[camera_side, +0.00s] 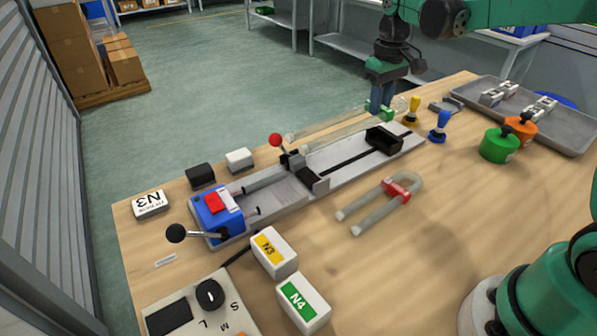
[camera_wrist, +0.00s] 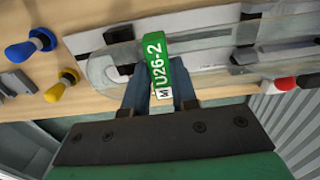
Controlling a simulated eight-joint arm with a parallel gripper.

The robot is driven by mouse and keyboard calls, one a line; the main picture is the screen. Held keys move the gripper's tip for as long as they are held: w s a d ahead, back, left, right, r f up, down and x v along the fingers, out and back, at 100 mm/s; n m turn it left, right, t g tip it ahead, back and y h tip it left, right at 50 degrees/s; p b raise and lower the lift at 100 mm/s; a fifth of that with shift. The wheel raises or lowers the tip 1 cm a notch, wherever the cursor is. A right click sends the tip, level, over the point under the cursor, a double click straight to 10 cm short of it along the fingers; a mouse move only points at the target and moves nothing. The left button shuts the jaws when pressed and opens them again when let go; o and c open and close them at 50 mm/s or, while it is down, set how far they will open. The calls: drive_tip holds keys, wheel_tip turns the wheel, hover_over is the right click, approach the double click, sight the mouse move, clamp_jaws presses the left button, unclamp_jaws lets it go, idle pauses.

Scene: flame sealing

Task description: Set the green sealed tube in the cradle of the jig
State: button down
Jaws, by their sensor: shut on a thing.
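My gripper (camera_side: 379,104) is at the far end of the jig, its fingers shut on the green label (camera_wrist: 168,68) of a clear U-shaped tube. The label reads U26-2 in the wrist view. The tube (camera_side: 335,127) is see-through and runs left from my gripper, along the back side of the jig (camera_side: 345,167). Its bend (camera_wrist: 93,68) shows left of the label in the wrist view. The jig has a grey rail, a black block (camera_side: 383,139), a blue box (camera_side: 217,213) and a red-knobbed lever (camera_side: 275,140). I cannot tell whether the tube touches the jig.
A red-labelled U tube (camera_side: 397,190) lies in front of the jig. Yellow (camera_side: 412,110) and blue (camera_side: 438,126) handled tools stand near my gripper. Green (camera_side: 498,145) and orange (camera_side: 521,128) weights and a grey tray (camera_side: 570,137) are at right. Labelled blocks (camera_side: 274,252) sit near the front.

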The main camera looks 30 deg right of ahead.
drive_tip(key=f, duration=0.1)
drive_tip(key=w+f, duration=0.1)
drive_tip(key=w, duration=0.1)
drive_tip(key=shift+a+f, duration=0.25)
drive_tip(key=shift+f, duration=3.55)
drive_tip(key=c, duration=0.6)
unclamp_jaws()
drive_tip(key=shift+r, duration=2.8)
